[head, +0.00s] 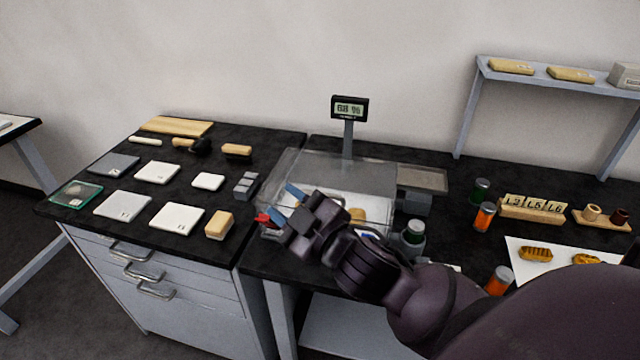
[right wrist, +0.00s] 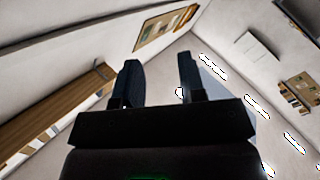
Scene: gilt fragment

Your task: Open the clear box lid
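The clear box (head: 380,190) stands on the black bench top, left of its middle, below the display post. Its see-through lid (head: 340,172) shows as a greyish panel at the top back; I cannot tell whether it is fully down. Pale and tan items show dimly inside. My right gripper (head: 284,206) is in front of the box's left front part and hides some of it. Its two fingers also show apart and empty in the right wrist view (right wrist: 159,78). I cannot tell whether a finger touches the box. My left gripper is not in view.
A digital display (head: 349,108) stands on a post behind the box. A white-capped bottle (head: 413,233) stands by my right arm, and orange vials (head: 484,217) are farther right. White tiles (head: 177,218) and small blocks cover the left bench. A shelf (head: 540,72) is at the back right.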

